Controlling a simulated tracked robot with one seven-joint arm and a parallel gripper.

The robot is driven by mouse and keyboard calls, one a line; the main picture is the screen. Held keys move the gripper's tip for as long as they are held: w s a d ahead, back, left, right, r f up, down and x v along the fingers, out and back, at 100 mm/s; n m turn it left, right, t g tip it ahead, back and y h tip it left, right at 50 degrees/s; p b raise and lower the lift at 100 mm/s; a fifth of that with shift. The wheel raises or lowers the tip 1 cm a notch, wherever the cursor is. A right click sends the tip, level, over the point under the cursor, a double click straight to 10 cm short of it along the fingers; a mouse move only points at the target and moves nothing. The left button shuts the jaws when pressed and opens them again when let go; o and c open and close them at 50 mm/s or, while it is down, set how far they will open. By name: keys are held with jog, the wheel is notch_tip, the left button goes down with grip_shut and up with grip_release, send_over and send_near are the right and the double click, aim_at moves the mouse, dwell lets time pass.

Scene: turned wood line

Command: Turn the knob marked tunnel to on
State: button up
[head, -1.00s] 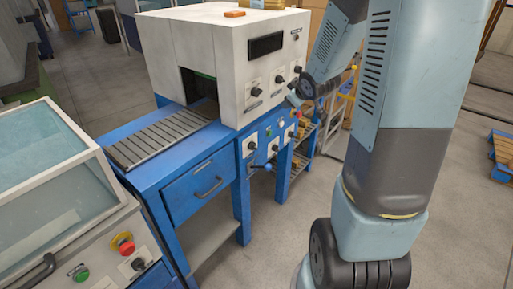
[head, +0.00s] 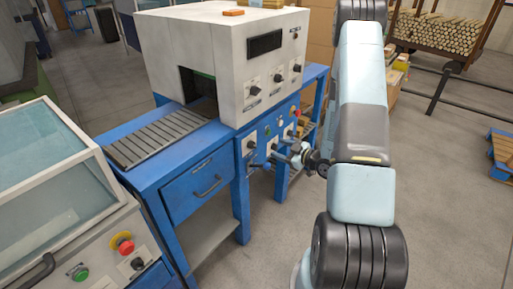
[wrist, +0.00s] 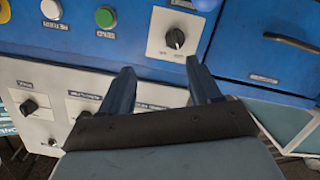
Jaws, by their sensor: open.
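My gripper (wrist: 160,68) is open and empty in the wrist view, its two dark blue fingers pointing toward a blue panel. A black knob on a white plate (wrist: 175,39) sits just beyond the fingertips, apart from them. The same knob shows beside the drawer in the head view (head: 251,145). The white housing carries several more black knobs (head: 256,91), with some in the wrist view (wrist: 30,106). Labels are too small or blurred for me to tell which reads tunnel.
A drawer handle (wrist: 291,42) sticks out at right. The slatted conveyor (head: 160,135) and a glass-topped cabinet (head: 45,165) stand left. Open floor lies to the right.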

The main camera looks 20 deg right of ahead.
aim_at(255, 146)
jog(key=s+f+t+y, duration=0.1)
jog(key=s+f+y, duration=0.1)
jog(key=s+f, duration=0.1)
jog(key=shift+m, duration=0.3)
jog(key=x, duration=1.3)
jog(key=shift+w+a+r, duration=0.1)
jog(key=shift+w+a, duration=0.05)
jog(key=shift+w, duration=0.1)
jog(key=c, duration=1)
